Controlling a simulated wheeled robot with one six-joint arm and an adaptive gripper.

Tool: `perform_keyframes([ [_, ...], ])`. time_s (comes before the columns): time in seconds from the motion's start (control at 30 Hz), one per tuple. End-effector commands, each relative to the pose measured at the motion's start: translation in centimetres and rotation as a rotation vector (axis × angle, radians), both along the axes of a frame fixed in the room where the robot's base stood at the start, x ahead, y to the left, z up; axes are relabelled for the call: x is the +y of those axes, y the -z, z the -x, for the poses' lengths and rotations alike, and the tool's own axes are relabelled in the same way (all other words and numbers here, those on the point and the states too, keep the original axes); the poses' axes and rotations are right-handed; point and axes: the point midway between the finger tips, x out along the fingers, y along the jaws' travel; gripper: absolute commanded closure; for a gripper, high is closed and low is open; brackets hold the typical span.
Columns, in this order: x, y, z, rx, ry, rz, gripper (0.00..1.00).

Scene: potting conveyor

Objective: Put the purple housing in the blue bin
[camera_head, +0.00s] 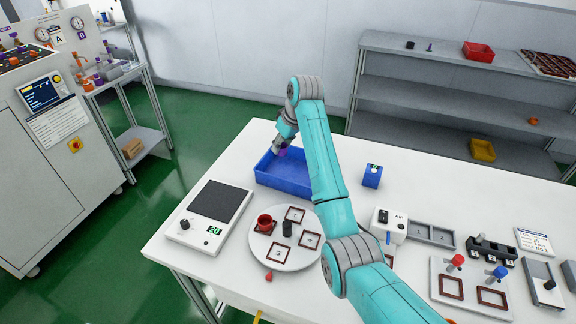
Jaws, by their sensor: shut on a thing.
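The blue bin (276,184) is an open rectangular tray on the white table, toward its back left edge. My gripper (281,149) points down over the back part of the bin. It is shut on the purple housing (283,153), of which only a small purple patch shows beneath the fingers. My arm hides the right side of the bin. I cannot tell whether the housing touches the bin floor or hangs above it.
A scale (214,210) stands left of the bin. A round plate (286,258) with a red cup (265,223) and a dark cylinder (287,228) lies in front. A small blue box (372,175) stands to the right. Fixtures with red and blue knobs fill the table's right side.

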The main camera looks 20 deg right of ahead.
Motion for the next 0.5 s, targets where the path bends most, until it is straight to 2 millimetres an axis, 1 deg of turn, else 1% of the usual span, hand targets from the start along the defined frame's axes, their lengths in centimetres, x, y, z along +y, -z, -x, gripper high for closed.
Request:
perform_keyframes([
  [0.03, 0.0, 1.1, 0.1, 0.003, 0.001, 0.0, 0.78],
  [0.1, 0.0, 2.1, 0.1, 0.003, 0.001, 0.0, 0.78],
  [0.37, 0.0, 4.4, 0.1, 0.002, 0.0, 0.001, 0.78],
  [0.5, 0.0, 6.7, 0.1, 0.003, 0.001, 0.0, 0.78],
])
